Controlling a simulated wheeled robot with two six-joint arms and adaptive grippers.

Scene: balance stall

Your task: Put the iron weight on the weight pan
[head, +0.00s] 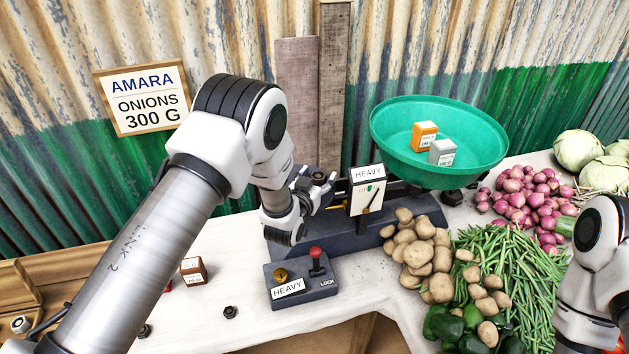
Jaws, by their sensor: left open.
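A dark, knobbed iron weight (319,178) shows at my left gripper (318,192), over the left end of the balance. My left gripper is open around or right beside it; I cannot tell if they touch. The weight pan is mostly hidden behind my left gripper and arm, so I cannot tell if the weight rests on it. The balance's dark base (345,237) stands on the white table. Its green goods pan (480,165) holds an orange box (424,136) and a grey box (442,152). My right arm shows at the right edge, its gripper out of view.
A lock box (300,288) with a red-knobbed lever and a "HEAVY" label stands in front. Small dark weights (231,312) and a brown box (193,270) lie left of it. Potatoes (418,245), green beans (505,280) and onions (525,205) crowd the right. A sign (143,98) hangs behind.

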